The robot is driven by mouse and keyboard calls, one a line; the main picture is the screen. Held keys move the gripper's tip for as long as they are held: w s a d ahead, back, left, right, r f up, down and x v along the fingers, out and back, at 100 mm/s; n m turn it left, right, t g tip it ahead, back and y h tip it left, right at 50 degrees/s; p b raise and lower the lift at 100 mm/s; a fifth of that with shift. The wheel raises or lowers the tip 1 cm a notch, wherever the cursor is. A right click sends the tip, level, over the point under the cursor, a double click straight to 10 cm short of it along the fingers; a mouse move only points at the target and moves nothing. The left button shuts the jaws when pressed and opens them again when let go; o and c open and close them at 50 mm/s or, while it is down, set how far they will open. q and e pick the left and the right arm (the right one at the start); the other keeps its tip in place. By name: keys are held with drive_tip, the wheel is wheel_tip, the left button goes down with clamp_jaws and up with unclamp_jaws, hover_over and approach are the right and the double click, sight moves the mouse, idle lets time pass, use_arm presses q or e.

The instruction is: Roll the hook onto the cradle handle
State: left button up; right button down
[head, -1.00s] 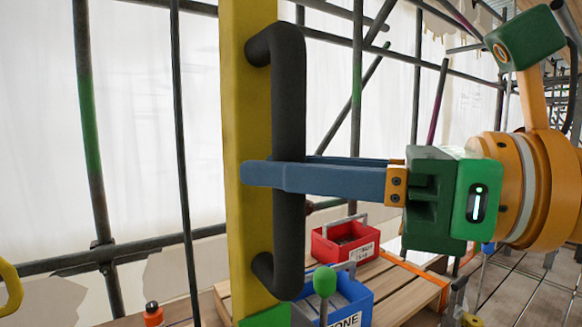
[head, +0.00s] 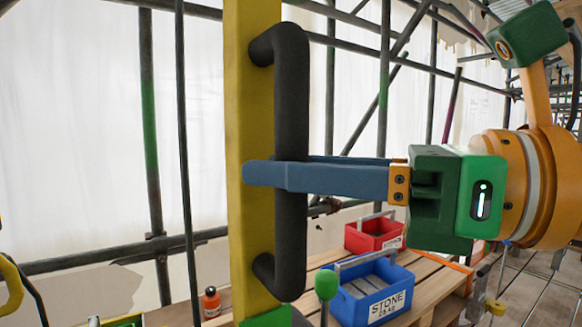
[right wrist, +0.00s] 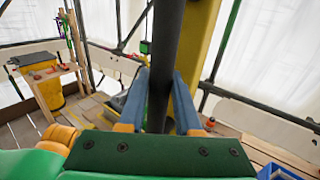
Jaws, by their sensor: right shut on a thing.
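A black bar handle (head: 290,95) is fixed upright on a yellow post (head: 240,110) in the middle of the head view. My right gripper (head: 268,174) reaches in from the right and is shut on this handle, around its middle. In the right wrist view the handle (right wrist: 165,60) stands between the two blue fingers (right wrist: 158,100), with the yellow post (right wrist: 200,40) behind it. A green ball knob (head: 326,285) stands by the foot of the post. I cannot make out a hook or cradle for sure in either view. My left gripper is not in view.
A blue crate (head: 340,297) marked STONE and a red crate (head: 354,239) stand on wooden planks behind the post. An orange bottle (head: 210,303) is at the lower left. Scaffold poles (head: 150,130) and white sheeting surround the area. Bare floor (head: 535,298) shows at lower right.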

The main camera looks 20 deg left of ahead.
drive_tip(key=shift+w+d, duration=0.5)
drive_tip(key=shift+w, duration=0.15)
drive_tip(key=c, duration=0.6)
unclamp_jaws()
drive_tip(key=shift+a, duration=0.1)
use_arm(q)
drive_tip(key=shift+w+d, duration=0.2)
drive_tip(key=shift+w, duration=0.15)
use_arm(e)
drive_tip(key=shift+s+a, duration=0.1)
drive_tip(key=shift+s, duration=0.1)
use_arm(q)
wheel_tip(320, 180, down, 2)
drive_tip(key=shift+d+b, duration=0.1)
drive_tip(key=shift+b, duration=0.95)
use_arm(e)
drive_tip(key=d, duration=0.7)
drive_tip(key=shift+s+d, duration=0.15)
drive_tip(key=shift+s, duration=0.1)
